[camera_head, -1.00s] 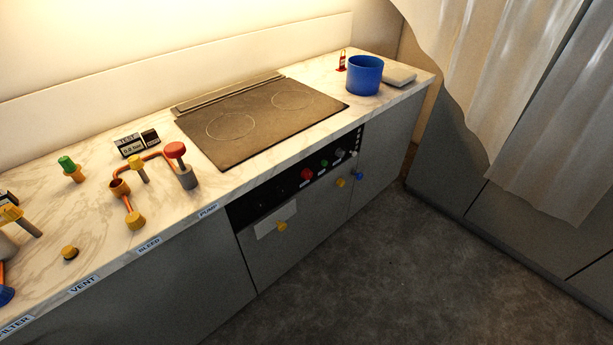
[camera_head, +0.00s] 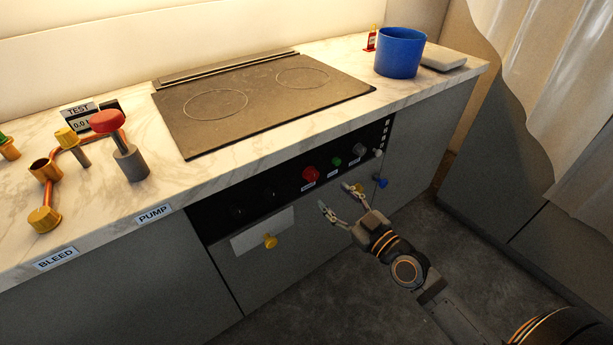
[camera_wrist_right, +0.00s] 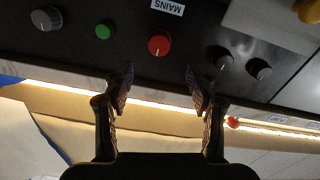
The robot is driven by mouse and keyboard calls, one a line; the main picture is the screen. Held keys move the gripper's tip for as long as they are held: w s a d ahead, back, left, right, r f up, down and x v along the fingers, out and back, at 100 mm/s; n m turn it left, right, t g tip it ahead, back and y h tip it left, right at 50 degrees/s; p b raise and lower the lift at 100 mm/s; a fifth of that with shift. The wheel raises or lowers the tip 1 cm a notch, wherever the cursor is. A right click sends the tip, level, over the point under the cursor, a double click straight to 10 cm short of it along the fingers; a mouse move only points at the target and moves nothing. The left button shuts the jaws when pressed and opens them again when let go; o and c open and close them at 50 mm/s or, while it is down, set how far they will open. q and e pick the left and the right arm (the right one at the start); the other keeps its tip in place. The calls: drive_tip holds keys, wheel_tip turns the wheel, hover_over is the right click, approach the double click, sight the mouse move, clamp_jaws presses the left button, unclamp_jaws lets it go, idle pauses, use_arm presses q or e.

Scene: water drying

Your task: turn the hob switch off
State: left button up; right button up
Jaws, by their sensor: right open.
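The hob's black control panel (camera_head: 290,188) is on the front of the counter, below the dark hob (camera_head: 260,103). It carries a red knob (camera_head: 310,173), a small green button (camera_head: 337,161) and a grey knob (camera_head: 359,149), with small labels. I cannot tell which control is the hob switch. In the right wrist view the red knob (camera_wrist_right: 159,42) is beside a MAINS label (camera_wrist_right: 167,7); two dark knobs (camera_wrist_right: 220,57) show to its right. My right gripper (camera_head: 335,197) is open and empty in front of the panel, apart from the knobs. My left gripper is out of view.
A yellow knob (camera_head: 270,240) and a blue knob (camera_head: 380,182) stick out from the cabinet front. A blue pot (camera_head: 399,53) stands at the counter's right end. A red-topped valve (camera_head: 108,121) stands at the left. The floor in front is clear.

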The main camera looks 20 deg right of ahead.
sight(314, 177)
drive_tip(key=x, duration=0.9)
drive_tip(key=shift+p, duration=0.35)
drive_tip(key=shift+w, duration=0.4)
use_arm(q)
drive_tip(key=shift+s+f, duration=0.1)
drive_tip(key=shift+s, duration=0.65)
use_arm(e)
drive_tip(key=shift+w+a+f, duration=0.1)
drive_tip(key=shift+w+a, duration=0.05)
drive_tip(key=shift+w, duration=0.05)
drive_tip(key=c, duration=1.2)
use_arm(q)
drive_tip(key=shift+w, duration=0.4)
use_arm(e)
drive_tip(key=shift+o, duration=0.2)
